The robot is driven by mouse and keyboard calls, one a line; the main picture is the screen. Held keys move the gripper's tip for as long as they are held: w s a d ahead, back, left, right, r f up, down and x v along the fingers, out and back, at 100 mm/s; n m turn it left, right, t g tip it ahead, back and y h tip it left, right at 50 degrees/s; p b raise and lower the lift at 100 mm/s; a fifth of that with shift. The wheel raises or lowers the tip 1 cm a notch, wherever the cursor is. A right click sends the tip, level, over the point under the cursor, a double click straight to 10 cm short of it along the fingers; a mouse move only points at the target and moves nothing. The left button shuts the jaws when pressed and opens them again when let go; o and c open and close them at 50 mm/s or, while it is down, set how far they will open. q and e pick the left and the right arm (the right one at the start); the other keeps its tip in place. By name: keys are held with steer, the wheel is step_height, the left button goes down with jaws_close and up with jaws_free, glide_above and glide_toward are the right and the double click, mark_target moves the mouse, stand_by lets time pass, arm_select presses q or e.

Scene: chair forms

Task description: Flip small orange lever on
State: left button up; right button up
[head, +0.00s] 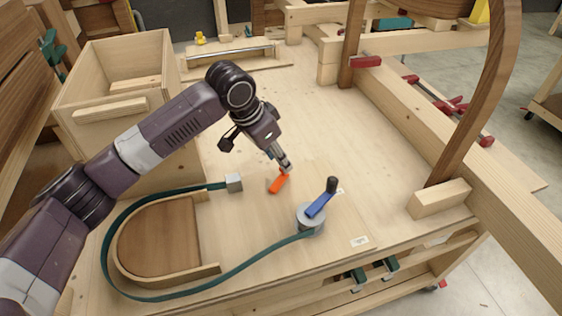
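The small orange lever (278,182) lies low over the middle of the wooden bench top, slanting from lower left to upper right. My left arm comes in from the left, and my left gripper (286,170) points down at the lever's upper right end. The fingertips look close together and touch or nearly touch the lever; I cannot tell which. Whether the fingers are shut on it is too small to tell. The lever's mount is partly hidden by the gripper. My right gripper does not show.
A blue crank with a dark knob (320,204) on a grey drum (310,217) stands just right of the lever. A green strap (150,294) runs from it around a curved wooden form (158,245) to a grey block (234,182). A wooden box (118,75) stands behind left.

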mark_target(279, 179)
arm_select(q)
steer(key=x, duration=0.3)
steer(key=shift+w+a+r, duration=0.1)
steer(key=shift+w, duration=0.1)
steer(key=shift+w+f, duration=0.2)
steer(key=shift+f, duration=0.45)
steer(key=c, duration=0.5)
jaws_close()
steer(key=n+p, duration=0.1)
steer(key=p, duration=0.3)
steer(key=shift+r, duration=0.25)
steer(key=shift+w+f+n+y, duration=0.1)
steer(key=shift+f+n+y, duration=0.1)
steer(key=shift+n+y, duration=0.1)
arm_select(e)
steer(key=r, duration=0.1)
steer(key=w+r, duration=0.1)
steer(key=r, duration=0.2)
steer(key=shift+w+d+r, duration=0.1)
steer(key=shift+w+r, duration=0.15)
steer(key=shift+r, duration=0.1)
